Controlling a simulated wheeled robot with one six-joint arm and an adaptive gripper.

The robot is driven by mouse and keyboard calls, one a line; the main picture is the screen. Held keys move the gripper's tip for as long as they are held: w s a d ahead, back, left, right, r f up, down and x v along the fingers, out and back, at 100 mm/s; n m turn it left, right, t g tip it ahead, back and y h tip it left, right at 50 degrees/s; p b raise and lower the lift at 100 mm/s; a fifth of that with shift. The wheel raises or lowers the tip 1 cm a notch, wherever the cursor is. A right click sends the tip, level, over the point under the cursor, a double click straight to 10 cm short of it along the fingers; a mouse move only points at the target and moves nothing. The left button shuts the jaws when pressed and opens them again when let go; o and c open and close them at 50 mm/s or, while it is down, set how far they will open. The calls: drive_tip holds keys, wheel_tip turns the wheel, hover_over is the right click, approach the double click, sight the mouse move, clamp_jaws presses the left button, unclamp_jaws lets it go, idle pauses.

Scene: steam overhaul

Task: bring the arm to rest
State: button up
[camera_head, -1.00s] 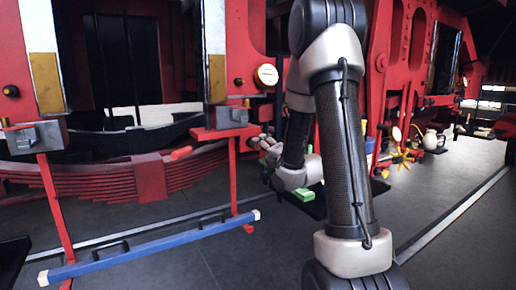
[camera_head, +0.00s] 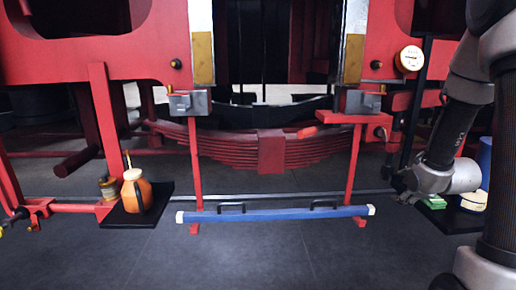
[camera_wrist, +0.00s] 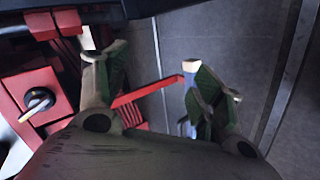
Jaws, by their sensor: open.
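My arm stands at the right edge of the head view, bent, with its lower end beside the red frame. My gripper (camera_wrist: 154,72) shows in the wrist view with its two green-padded fingers spread apart and nothing between them. In the head view the gripper (camera_head: 406,186) is small and partly hidden by its own wrist, left of a dark mat. A red bar and grey floor show beyond the fingers in the wrist view.
A blue bar (camera_head: 275,213) with black handles spans two red posts near the floor. A red leaf spring (camera_head: 270,150) lies behind it. An orange jug (camera_head: 136,190) stands on a dark mat at left. A green block (camera_head: 433,202) lies at right. The front floor is clear.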

drive_tip(key=s+a+r+m+g, duration=0.1)
drive_tip(key=s+a+m+g, duration=0.1)
drive_tip(key=s+m+g, duration=0.5)
drive_tip(key=s+a+r+m+g, duration=0.15)
drive_tip(key=s+m, duration=0.25)
drive_tip(key=s, duration=0.7)
drive_tip(key=s+a+r+m+t+y, duration=0.1)
drive_tip(key=s+a+r+t, duration=0.1)
drive_tip(key=s+a+r, duration=0.7)
wheel_tip(320, 180, up, 3)
drive_tip(key=shift+s+a+r+m, duration=0.15)
drive_tip(key=shift+s+m, duration=0.25)
drive_tip(key=shift+s, duration=0.5)
